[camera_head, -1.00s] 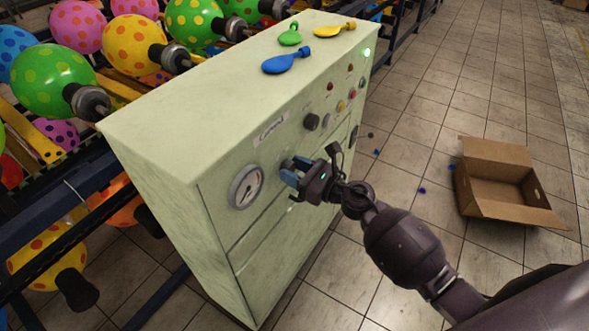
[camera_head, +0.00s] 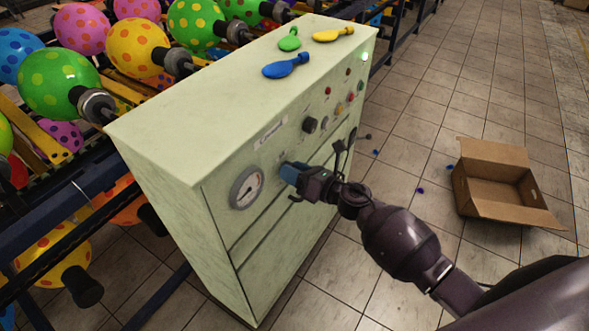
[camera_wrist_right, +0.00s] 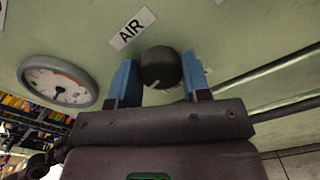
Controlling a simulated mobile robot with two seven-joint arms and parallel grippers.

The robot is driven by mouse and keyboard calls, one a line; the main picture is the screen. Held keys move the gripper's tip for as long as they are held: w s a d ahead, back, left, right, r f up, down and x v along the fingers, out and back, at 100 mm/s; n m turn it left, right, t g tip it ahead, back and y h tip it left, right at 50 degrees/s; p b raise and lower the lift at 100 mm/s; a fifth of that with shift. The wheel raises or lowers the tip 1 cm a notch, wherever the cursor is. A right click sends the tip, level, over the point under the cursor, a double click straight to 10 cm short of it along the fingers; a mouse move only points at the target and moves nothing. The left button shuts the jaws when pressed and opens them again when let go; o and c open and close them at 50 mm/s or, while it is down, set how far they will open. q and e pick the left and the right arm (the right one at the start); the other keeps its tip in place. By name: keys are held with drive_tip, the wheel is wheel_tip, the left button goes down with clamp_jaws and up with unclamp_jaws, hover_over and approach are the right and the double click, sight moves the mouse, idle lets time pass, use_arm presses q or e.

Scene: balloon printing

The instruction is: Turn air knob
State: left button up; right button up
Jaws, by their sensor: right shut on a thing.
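The black air knob (camera_wrist_right: 160,68) sits on the pale green cabinet front, just below the white "AIR" label (camera_wrist_right: 131,27) in the right wrist view. My right gripper (camera_wrist_right: 158,82) has its blue fingers on either side of the knob and is shut on it. In the head view my right gripper (camera_head: 288,172) is against the cabinet front, right of the round gauge (camera_head: 247,187), and hides the knob. The gauge also shows in the right wrist view (camera_wrist_right: 58,82). My left gripper is not in view.
Blue (camera_head: 286,66), green (camera_head: 290,40) and yellow (camera_head: 333,34) balloons lie flat on the cabinet top (camera_head: 200,100). Another black knob (camera_head: 310,124) and several small buttons are farther right on its front. An open cardboard box (camera_head: 500,190) stands on the floor at right.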

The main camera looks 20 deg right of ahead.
use_arm(q)
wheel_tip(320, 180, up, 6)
drive_tip(key=p, duration=0.5)
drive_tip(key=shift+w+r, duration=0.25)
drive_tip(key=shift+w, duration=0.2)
use_arm(e)
drive_tip(key=m, duration=1.4)
drive_tip(key=shift+w+d+f, duration=0.1)
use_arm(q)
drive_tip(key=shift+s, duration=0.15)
use_arm(e)
drive_tip(key=shift+m, duration=0.4)
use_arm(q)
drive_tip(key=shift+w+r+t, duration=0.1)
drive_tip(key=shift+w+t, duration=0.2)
use_arm(e)
drive_tip(key=o, duration=0.9)
drive_tip(key=shift+f, duration=0.1)
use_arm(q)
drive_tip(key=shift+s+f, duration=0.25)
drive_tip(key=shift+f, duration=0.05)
use_arm(e)
drive_tip(key=v, duration=1.1)
